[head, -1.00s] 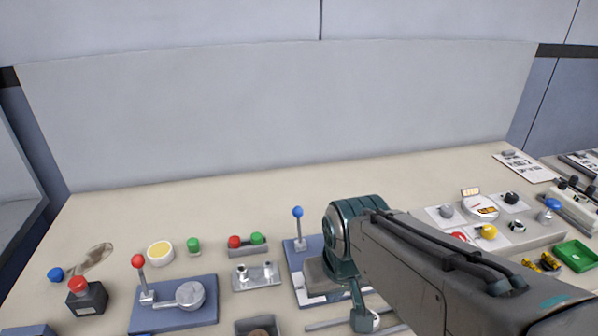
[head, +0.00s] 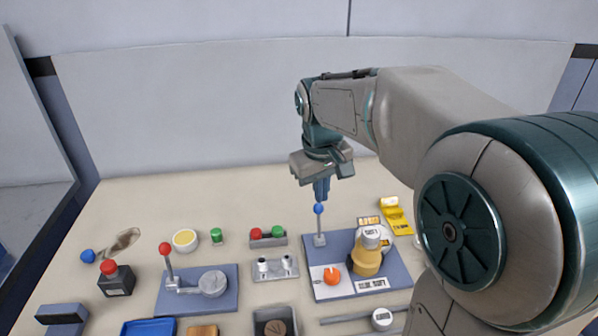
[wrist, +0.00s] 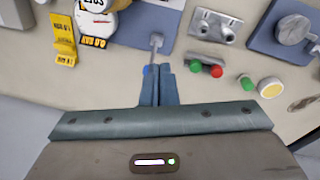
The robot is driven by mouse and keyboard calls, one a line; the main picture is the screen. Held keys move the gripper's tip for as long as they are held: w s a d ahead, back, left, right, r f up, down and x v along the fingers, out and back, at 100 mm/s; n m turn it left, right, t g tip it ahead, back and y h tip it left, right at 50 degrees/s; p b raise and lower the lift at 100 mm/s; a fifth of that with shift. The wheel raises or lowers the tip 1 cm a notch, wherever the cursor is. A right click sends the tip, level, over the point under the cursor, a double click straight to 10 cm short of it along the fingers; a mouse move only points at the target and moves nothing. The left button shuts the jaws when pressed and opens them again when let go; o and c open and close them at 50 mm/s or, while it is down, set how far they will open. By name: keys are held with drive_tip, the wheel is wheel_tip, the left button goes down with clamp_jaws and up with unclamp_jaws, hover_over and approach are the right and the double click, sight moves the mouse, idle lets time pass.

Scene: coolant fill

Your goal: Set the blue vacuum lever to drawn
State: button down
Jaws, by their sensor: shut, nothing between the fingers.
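The blue vacuum lever is a thin grey stem with a blue ball (head: 319,209) on top, standing near upright from a small grey base on a blue plate (head: 392,262). In the wrist view the blue ball (wrist: 147,69) shows at the tip of the fingers, partly hidden by them. My gripper (head: 321,190) points down just above the ball, with its fingers together and nothing between them. It also shows in the wrist view (wrist: 159,72). I cannot tell whether the fingertips touch the ball.
On the same plate stand a yellow and grey pump-like body (head: 368,255) and an orange knob (head: 332,276). Left are red and green buttons (head: 267,236), a grey two-post block (head: 274,268) and a red-ball lever (head: 166,249). A yellow stand (head: 396,215) is right. The bench behind is clear.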

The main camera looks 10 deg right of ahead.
drive_tip(key=w+a+r+n+g+p, duration=0.1)
drive_tip(key=w+a+n+p, duration=0.1)
drive_tip(key=w, duration=1.1)
drive_tip(key=shift+w+a+r+n+h, duration=0.2)
drive_tip(key=shift+a+n+h, duration=0.2)
drive_tip(key=shift+a, duration=0.5)
drive_tip(key=p, duration=0.2)
hover_over(319, 221)
drive_tip(key=w+a, duration=0.2)
drive_tip(key=w, duration=0.2)
wheel_tip(319, 221, down, 11)
drive_tip(key=shift+r, duration=0.2)
drive_tip(key=shift+s+d, duration=0.1)
drive_tip(key=shift+s+f+b, duration=0.1)
drive_tip(key=shift+s+b, duration=0.05)
drive_tip(key=shift+b, duration=0.55)
drive_tip(key=shift+s+t+b, duration=0.2)
drive_tip(key=shift+t+b, duration=0.1)
